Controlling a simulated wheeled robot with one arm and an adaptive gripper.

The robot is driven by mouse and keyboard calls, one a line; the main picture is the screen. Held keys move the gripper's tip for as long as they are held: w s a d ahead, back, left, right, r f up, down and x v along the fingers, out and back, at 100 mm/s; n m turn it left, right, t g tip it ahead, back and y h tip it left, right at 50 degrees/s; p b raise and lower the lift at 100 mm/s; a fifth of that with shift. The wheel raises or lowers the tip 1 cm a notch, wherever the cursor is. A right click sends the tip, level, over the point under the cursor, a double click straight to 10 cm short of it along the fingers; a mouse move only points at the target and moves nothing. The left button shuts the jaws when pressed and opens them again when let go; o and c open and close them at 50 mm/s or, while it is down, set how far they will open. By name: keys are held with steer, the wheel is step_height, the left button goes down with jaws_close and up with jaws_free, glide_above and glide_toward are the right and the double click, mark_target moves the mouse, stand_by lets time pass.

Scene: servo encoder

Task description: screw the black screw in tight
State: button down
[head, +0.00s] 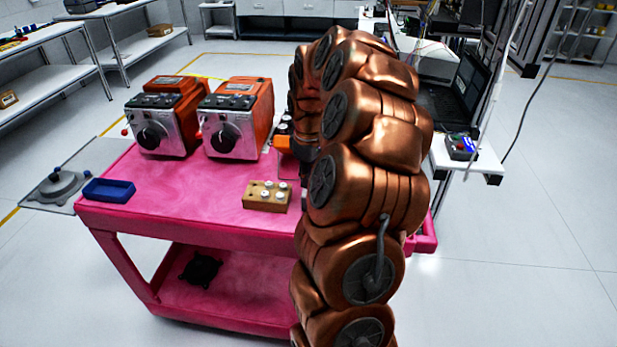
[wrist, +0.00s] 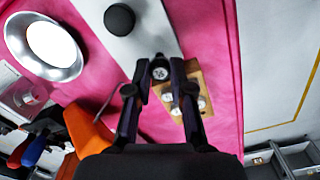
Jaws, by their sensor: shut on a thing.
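My gripper (wrist: 160,75) is in the wrist view, its two dark fingers closed around a small dark round piece with a pale marked top. This looks like the black screw (wrist: 159,73). It is at the edge of a wooden block (wrist: 198,77) that carries several pale round heads; I cannot tell whether it touches the block or is above it. In the head view the wooden block (head: 250,203) lies on the pink cart. My copper arm hides the gripper and the screw there.
Two orange machines with black knobs, a left one (head: 165,128) and a right one (head: 235,128), stand on the pink cart (head: 180,220). A blue tray (head: 109,190) lies at its left corner. The wrist view shows a grey plate (wrist: 150,25) with a black knob (wrist: 119,18) and a silver dish (wrist: 72,68).

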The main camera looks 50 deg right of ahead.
steer(key=shift+f+b, duration=0.55)
steer(key=shift+f, duration=0.4)
